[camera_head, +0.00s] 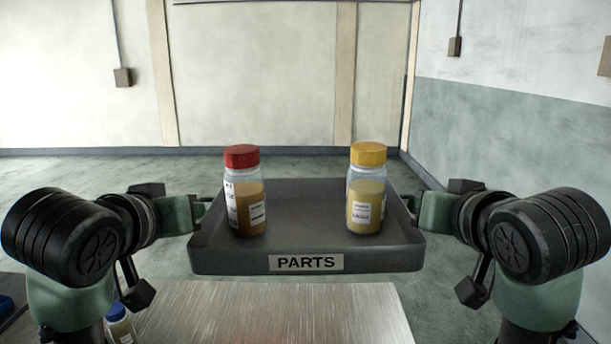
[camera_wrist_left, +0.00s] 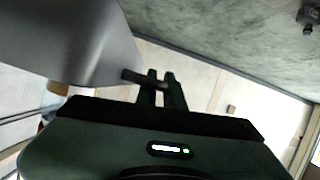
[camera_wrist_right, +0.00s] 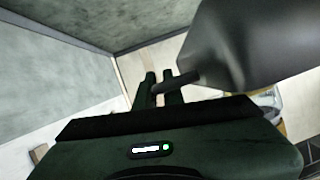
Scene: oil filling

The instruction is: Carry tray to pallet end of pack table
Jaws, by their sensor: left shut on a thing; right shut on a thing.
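A dark grey tray (camera_head: 300,196) labelled PARTS is held level in the middle of the head view, above the far edge of a metal table top. On it stand a red-capped bottle (camera_head: 244,200) at left and a yellow-capped bottle (camera_head: 366,200) at right, both upright with amber contents. My left gripper (camera_head: 203,208) is shut on the tray's left side handle; its fingers (camera_wrist_left: 161,88) also show around the handle in the left wrist view. My right gripper (camera_head: 411,205) is shut on the right handle; its fingers (camera_wrist_right: 158,88) also show in the right wrist view.
Green floor (camera_head: 90,180) lies open behind, up to pale walls.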

